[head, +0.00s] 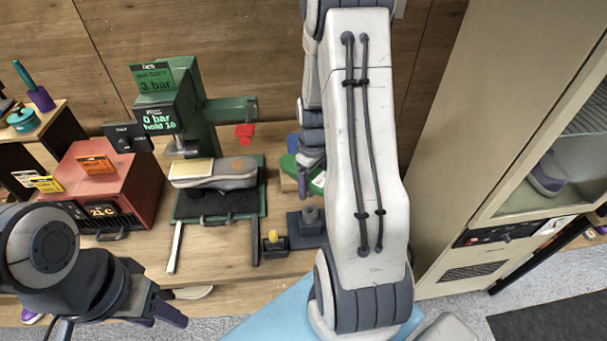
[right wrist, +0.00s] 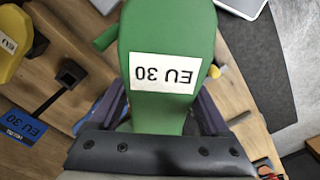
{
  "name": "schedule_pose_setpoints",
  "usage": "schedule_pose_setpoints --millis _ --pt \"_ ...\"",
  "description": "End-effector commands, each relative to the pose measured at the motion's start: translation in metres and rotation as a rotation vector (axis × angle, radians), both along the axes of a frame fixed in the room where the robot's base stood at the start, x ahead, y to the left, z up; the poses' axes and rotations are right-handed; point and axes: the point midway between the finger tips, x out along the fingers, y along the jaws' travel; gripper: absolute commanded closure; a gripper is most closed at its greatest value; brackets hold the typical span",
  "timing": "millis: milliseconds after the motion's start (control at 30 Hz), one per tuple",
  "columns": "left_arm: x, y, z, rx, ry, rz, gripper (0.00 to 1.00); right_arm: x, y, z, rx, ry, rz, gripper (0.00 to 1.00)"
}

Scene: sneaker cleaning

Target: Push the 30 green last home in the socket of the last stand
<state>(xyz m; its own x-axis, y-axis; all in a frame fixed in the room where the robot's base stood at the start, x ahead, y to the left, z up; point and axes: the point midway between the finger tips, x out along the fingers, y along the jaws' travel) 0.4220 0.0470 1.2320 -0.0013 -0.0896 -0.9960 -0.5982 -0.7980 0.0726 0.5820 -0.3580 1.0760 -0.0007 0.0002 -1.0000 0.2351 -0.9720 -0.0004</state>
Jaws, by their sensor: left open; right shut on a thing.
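The green last (right wrist: 168,40), with a white EU 30 label, fills the middle of the right wrist view. My right gripper (right wrist: 160,108) is shut on it, a purple finger on each side. In the head view the green last (head: 318,182) shows only in part behind my right arm, beside the purple fingers of my right gripper (head: 311,162). I cannot tell how the last sits to the socket. My left gripper (head: 160,310) is open and empty at lower left.
A yellow last (right wrist: 12,45) and a blue EU 30 sign (right wrist: 22,125) lie at the left of the wrist view. A green press (head: 190,110) holds a grey shoe (head: 225,175). A red box (head: 105,185) stands left, a beige cabinet (head: 455,150) right.

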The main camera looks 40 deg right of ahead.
Motion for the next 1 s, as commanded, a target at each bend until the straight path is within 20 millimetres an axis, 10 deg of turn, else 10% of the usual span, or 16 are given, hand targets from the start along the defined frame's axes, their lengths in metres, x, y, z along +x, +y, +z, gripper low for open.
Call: schedule_pose_setpoints --millis 433,1000 --pt "0.000 0.000 0.002 0.000 0.000 0.000 0.50 -0.002 -0.001 0.001 -0.001 -0.002 -0.001 1.00" --pt "0.000 0.000 -0.036 0.000 0.001 0.006 0.50 -0.002 0.000 -0.047 0.000 -0.002 0.000 1.00"
